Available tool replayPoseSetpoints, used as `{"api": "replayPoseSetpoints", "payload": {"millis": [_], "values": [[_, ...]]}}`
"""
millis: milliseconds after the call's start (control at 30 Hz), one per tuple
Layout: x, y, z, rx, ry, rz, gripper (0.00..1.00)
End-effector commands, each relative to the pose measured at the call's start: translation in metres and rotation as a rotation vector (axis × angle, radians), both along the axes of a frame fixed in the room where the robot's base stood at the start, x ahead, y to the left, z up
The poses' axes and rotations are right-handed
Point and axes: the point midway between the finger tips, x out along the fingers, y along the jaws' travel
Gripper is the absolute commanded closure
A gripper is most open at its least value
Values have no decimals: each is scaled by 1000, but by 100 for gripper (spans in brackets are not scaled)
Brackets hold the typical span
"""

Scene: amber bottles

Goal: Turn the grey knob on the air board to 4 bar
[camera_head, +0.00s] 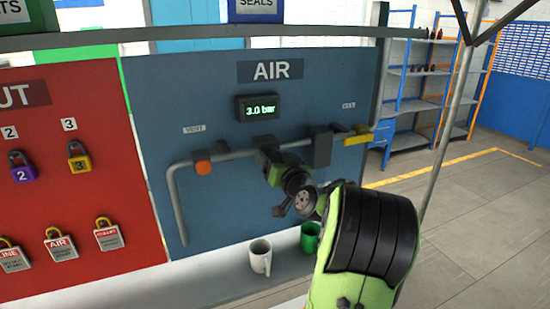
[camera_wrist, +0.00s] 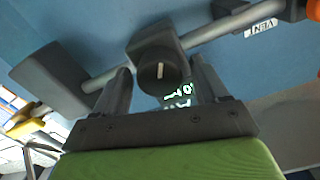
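Below the display, a dark regulator block (camera_head: 266,146) sits on the grey pipe. In the head view my gripper (camera_head: 272,163) is in front of this block and hides the knob. In the wrist view the dark grey round knob (camera_wrist: 160,73) faces the camera, its white mark nearly vertical in the picture. My gripper (camera_wrist: 162,70) is open, with one finger on each side of the knob. A gap shows beside the knob on both sides; I cannot tell whether the fingertips reach past its face.
An orange knob (camera_head: 203,168) by the VENT label and a yellow handle (camera_head: 358,140) are on the same pipe. A white mug (camera_head: 260,257) and a green mug (camera_head: 310,237) stand below. The red lockout board (camera_head: 75,190) with padlocks is at left.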

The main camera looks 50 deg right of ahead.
Motion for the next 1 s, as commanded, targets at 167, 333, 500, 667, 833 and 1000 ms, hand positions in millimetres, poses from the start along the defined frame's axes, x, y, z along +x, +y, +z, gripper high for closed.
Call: {"api": "replayPoseSetpoints", "payload": {"millis": [167, 333, 500, 667, 833, 1000], "values": [[0, 0, 0, 0, 0, 0, 56], [0, 0, 0, 0, 0, 0, 81], [0, 0, 0, 6, -4, 0, 81], [0, 0, 0, 40, -24, 0, 81], [0, 0, 0, 119, -72, 1, 81], [0, 0, 0, 240, -145, 1, 81]]}}
